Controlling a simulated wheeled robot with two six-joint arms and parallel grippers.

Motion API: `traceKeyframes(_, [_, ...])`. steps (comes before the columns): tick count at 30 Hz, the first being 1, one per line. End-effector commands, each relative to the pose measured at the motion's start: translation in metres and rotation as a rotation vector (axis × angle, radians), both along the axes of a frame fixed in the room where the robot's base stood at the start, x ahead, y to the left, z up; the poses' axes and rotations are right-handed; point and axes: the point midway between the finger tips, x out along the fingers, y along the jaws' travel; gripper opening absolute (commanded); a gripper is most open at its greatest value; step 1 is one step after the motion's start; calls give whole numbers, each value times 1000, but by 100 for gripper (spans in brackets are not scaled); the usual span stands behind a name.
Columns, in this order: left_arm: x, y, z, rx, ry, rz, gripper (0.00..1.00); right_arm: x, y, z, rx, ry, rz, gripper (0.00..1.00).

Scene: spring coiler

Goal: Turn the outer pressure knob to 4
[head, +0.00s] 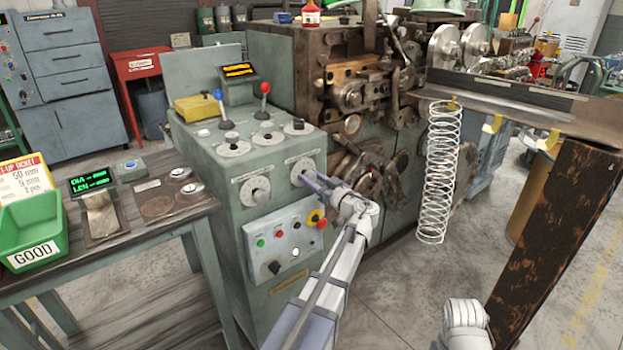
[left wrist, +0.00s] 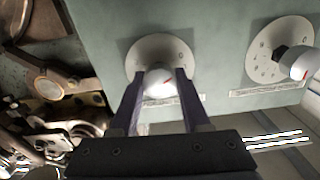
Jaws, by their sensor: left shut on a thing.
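Two round dial knobs sit on the front of the green control cabinet (head: 215,185). My left gripper (head: 312,181) reaches the right-hand knob (head: 301,169), nearer the coiling machine. I cannot read the dial numbers or which label names the outer pressure. My right gripper is out of view.
Below the knobs is a button panel (head: 284,240) with a red emergency button (head: 317,218). Joystick levers and several small dials are on the cabinet top. A coiled spring (head: 437,175) hangs at the right. A side table (head: 135,245) holds a green bin (head: 33,232).

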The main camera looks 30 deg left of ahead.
Motion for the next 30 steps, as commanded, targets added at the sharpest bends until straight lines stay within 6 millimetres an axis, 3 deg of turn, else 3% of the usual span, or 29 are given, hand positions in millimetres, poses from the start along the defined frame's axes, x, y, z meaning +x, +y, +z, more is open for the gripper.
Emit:
traceKeyframes(3, [0, 0, 0, 0, 0, 0, 0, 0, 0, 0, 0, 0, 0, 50])
traceKeyframes(14, [0, 0, 0, 16, 38, 0, 0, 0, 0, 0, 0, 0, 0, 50])
traceKeyframes(30, [0, 0, 0, 182, 440, 0, 0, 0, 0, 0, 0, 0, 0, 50])
